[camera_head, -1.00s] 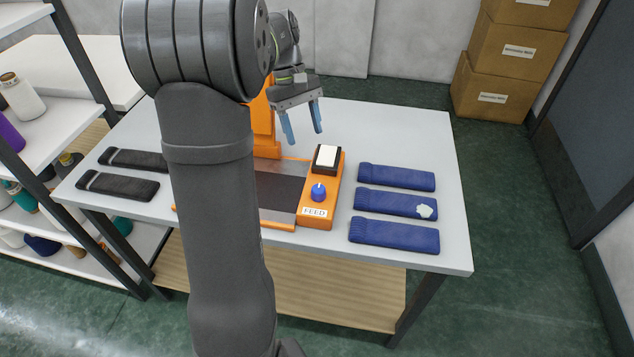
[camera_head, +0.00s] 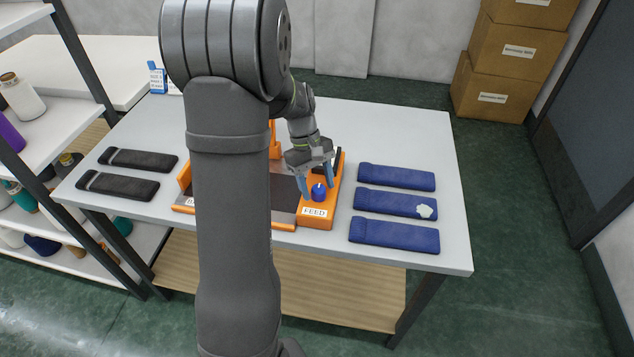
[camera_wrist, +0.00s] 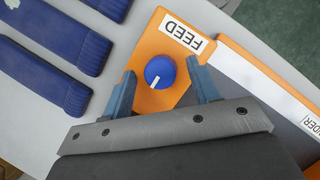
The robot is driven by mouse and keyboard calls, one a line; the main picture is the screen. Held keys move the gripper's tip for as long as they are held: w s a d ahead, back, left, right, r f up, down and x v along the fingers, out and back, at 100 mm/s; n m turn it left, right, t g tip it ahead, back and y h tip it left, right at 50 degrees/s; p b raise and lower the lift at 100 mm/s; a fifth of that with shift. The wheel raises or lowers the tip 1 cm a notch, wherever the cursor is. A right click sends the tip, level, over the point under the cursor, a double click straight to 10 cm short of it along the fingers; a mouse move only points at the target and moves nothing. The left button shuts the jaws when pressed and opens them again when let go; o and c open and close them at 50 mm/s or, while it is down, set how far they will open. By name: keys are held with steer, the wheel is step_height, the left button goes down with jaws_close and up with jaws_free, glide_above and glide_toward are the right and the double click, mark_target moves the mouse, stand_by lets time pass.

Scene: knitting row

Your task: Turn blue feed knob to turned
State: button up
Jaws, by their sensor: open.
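The blue feed knob (camera_head: 319,191) sits on the orange machine's control box (camera_head: 317,222), just behind the white FEED label (camera_head: 314,212). In the wrist view the round knob (camera_wrist: 160,72) shows a white pointer line running from its middle toward the gripper side. My gripper (camera_head: 316,190) is over the control box, with its blue fingers on either side of the knob. In the wrist view the open fingers (camera_wrist: 163,80) stand left and right of the knob, with gaps; I cannot tell how far their tips are above the box.
Several blue knitted pieces (camera_head: 396,204) lie right of the machine; the middle one has a pale patch. Two black knitted pieces (camera_head: 118,186) lie at the left. My arm hides part of the machine. The table (camera_head: 420,130) is clear at the back right.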

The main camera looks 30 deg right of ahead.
steer(key=c, duration=1)
steer(key=shift+o, duration=0.2)
steer(key=m+y, duration=0.1)
steer(key=m, duration=0.3)
steer(key=shift+d+m+y, duration=0.2)
steer(key=shift+m+y, duration=0.1)
steer(key=shift+y, duration=0.1)
steer(key=m+t+y, duration=0.1)
steer(key=m, duration=0.3)
steer(key=shift+s+d+m, duration=0.1)
steer(key=shift+m, duration=0.2)
steer(key=m+t+y, duration=0.1)
steer(key=m, duration=0.3)
steer(key=shift+s+t, duration=0.1)
steer(key=shift+t, duration=0.3)
steer(key=shift+s+m+t+y, duration=0.15)
steer(key=shift+m+t, duration=0.25)
steer(key=shift+m, duration=0.8)
steer(key=shift+w+m+t+y, duration=0.1)
steer(key=shift+m+t+y, duration=0.25)
steer(key=shift+m, duration=0.85)
